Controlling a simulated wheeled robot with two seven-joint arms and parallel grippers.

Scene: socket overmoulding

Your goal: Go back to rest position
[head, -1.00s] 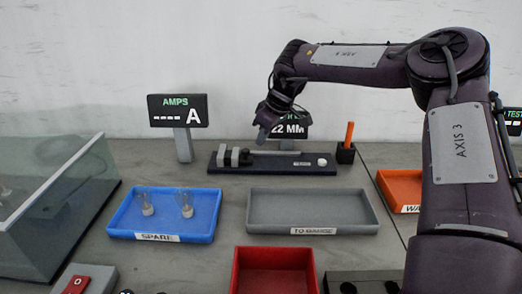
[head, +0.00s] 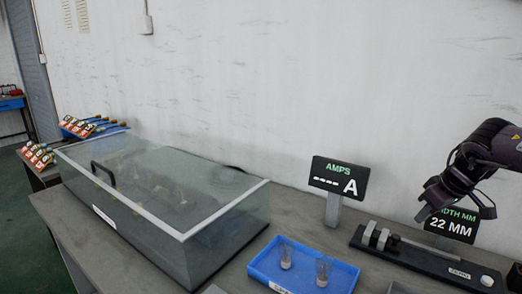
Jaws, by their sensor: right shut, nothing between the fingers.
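My right gripper (head: 428,206) comes in from the right edge on a dark arm. It is shut and empty, with its fingers pointing down and left. It shows in front of the width display, above the black gauge (head: 430,262) with its grey jaws. A gap shows between the fingertips and the gauge jaws. The width display (head: 452,224) reads 22 MM and is partly covered by the gripper. My left gripper is not in view.
A glass-lidded case (head: 165,195) with a black handle fills the left of the bench. A blue tray (head: 262,272) holds two clear bulbs. The AMPS display (head: 339,178) stands behind it, showing dashes. Tagged items (head: 90,126) lie at the far left.

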